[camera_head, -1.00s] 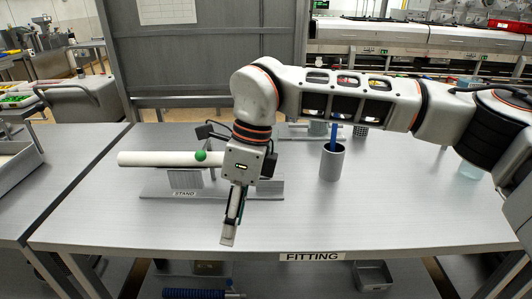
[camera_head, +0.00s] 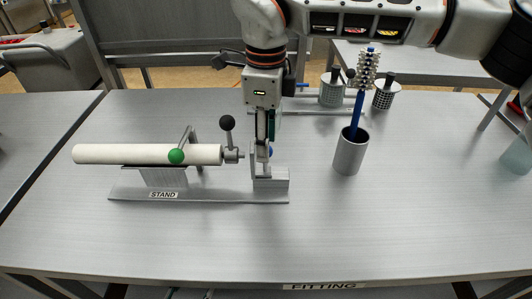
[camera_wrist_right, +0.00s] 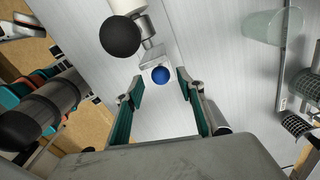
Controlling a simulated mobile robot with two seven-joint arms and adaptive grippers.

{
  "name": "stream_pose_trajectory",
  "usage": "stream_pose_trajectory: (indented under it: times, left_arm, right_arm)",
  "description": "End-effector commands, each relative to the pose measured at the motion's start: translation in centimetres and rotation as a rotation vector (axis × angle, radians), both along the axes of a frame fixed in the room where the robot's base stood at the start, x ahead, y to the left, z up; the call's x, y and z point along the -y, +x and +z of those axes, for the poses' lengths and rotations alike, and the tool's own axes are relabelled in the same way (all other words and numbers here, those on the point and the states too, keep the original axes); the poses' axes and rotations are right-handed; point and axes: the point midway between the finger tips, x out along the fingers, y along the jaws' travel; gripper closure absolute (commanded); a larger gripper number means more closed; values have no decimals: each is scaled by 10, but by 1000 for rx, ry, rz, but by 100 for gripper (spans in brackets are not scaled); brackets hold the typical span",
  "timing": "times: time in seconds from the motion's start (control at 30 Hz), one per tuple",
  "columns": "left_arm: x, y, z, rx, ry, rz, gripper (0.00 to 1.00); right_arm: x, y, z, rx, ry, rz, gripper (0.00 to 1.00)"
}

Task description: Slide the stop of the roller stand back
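The roller stand (camera_head: 205,193), a low grey base labelled STAND, carries a long white roller (camera_head: 110,154). A green ball knob (camera_head: 177,156) sits in front of the roller. At its right end is a metal end piece with a black ball knob (camera_head: 227,122), large in the right wrist view (camera_wrist_right: 120,36). A grey block (camera_head: 272,183) stands at the base's right end. A small blue ball (camera_head: 270,152) is beside my right gripper (camera_head: 262,158); it shows between the fingers in the wrist view (camera_wrist_right: 160,75). My right gripper is open, pointing down over the block. Which part is the stop is unclear.
A grey cup (camera_head: 347,155) with a blue-handled brush (camera_head: 364,80) stands right of the stand. A clear glass (camera_head: 518,155) is at the far right. The front of the table is clear.

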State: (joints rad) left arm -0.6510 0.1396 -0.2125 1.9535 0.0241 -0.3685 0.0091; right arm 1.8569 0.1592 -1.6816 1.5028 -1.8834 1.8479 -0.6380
Motion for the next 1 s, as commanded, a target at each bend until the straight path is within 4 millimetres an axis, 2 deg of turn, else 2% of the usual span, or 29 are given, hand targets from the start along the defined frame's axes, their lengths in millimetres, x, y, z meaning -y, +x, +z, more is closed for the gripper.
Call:
stream_pose_trajectory:
  times: [0.1,0.3,0.47,0.7,0.73,0.87,1.0]
  left_arm:
    - [0,0,1,1,0,0,48]
    - [1,2,5,8,-2,0,48]
    - [1,4,8,14,-3,0,48]
    - [1,5,9,16,-4,0,48]
    - [1,5,9,16,-4,0,48]
    - [1,5,8,16,-4,0,48]
    - [0,4,7,13,-3,0,48]
  right_arm:
    - [0,-1,-21,-4,0,-1,62]
    - [0,0,-44,-3,1,-1,62]
    - [0,0,-52,-2,1,-1,62]
    - [0,0,-52,-1,1,-1,62]
    - [0,0,-52,-1,1,-1,67]
    - [0,0,-52,-1,1,-1,100]
    - [0,0,-52,-1,1,-1,100]
